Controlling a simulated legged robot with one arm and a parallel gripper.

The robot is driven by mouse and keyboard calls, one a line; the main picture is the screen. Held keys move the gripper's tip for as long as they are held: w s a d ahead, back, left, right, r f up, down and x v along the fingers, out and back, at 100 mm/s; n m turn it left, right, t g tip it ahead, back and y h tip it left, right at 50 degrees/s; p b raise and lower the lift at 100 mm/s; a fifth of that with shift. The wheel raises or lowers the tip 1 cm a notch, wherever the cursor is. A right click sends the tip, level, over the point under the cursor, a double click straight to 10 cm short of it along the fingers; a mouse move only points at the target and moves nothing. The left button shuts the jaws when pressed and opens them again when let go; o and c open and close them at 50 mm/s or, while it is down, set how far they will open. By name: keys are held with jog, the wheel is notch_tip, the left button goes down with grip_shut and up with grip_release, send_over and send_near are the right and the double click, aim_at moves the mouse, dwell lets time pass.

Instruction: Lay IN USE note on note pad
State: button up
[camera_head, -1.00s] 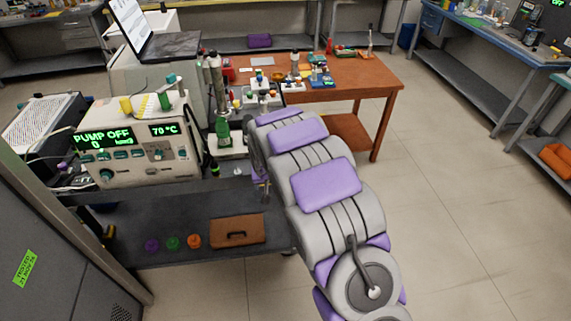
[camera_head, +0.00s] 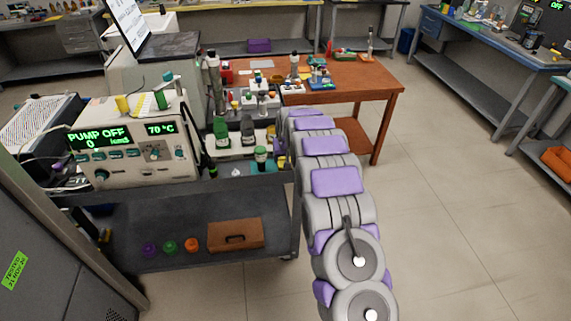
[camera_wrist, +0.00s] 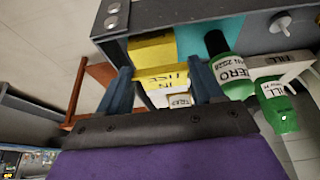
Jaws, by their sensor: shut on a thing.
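In the wrist view my gripper (camera_wrist: 160,66) is shut on the yellow IN USE note (camera_wrist: 165,77), which spans between its two blue-grey fingers. Part of the note's lettering shows. A yellow block that looks like the note pad (camera_wrist: 152,47) lies just beyond the note, on a surface beside a teal patch (camera_wrist: 203,38). The held note overlaps the pad's near side in the picture. I cannot tell whether the two touch. In the head view my arm reaches toward the cart's right end, and my gripper and the note are hidden.
A green ZERO bottle (camera_wrist: 234,72) stands close to the right finger, with a green FILL bottle (camera_wrist: 279,107) further right. The dark cart (camera_head: 200,208) carries the pump unit (camera_head: 130,145). A brown table (camera_head: 360,82) stands behind. Floor at right is clear.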

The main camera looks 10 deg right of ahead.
jog(key=shift+w+d+f, duration=0.1)
jog(key=shift+w+d, duration=0.15)
jog(key=shift+d, duration=0.35)
jog(key=shift+w+d, duration=0.2)
jog(key=shift+d, duration=0.35)
jog(key=a+f+b, duration=0.1)
jog(key=f, duration=0.1)
jog(key=a+f, duration=0.1)
jog(key=shift+a+f+b, duration=0.1)
jog(key=shift+f+b, duration=0.25)
jog(key=shift+d+r, duration=0.1)
jog(key=shift+d, duration=0.5)
jog(key=o, duration=0.7)
jog(key=shift+d, duration=0.3)
jog(key=o, duration=0.3)
jog(key=shift+a, duration=0.75)
jog(key=shift+s+d+r, duration=0.2)
jog(key=shift+d+r, duration=0.3)
jog(key=s+r+g+p, duration=0.1)
jog(key=s+r+p, duration=0.2)
jog(key=s+r, duration=1.3)
jog(key=s+r+g, duration=0.2)
jog(key=s+r, duration=0.1)
jog(key=s, duration=1.9)
jog(key=s+r+g, duration=0.3)
jog(key=s+r, duration=0.1)
jog(key=s, duration=1.9)
jog(key=shift+s, duration=0.15)
